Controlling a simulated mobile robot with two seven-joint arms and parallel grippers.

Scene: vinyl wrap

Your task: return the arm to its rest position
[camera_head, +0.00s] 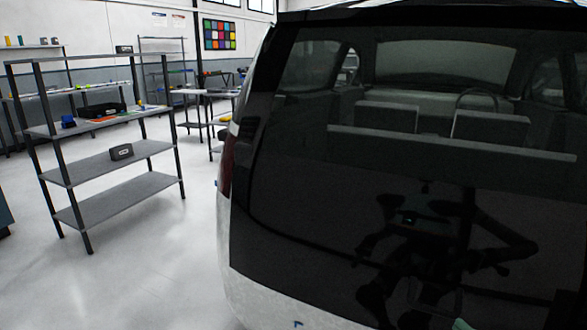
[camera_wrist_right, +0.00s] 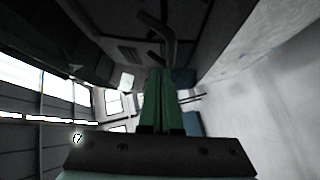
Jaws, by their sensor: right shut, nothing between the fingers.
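My right gripper (camera_wrist_right: 160,76) shows in the right wrist view as two green fingers pressed together, shut and empty. In the head view only a small pale green tip of it (camera_head: 461,324) shows at the bottom edge, in front of the car's lower rear. The rest of the right arm is out of the head view. My left gripper is not in view; only a dark reflection of my body shows in the glass.
A car rear with a dark window (camera_head: 400,200) fills the right and middle, close in front. A grey shelf rack (camera_head: 115,165) with small items stands at left. Tables (camera_head: 205,93) stand behind. The floor (camera_head: 150,265) between rack and car is clear.

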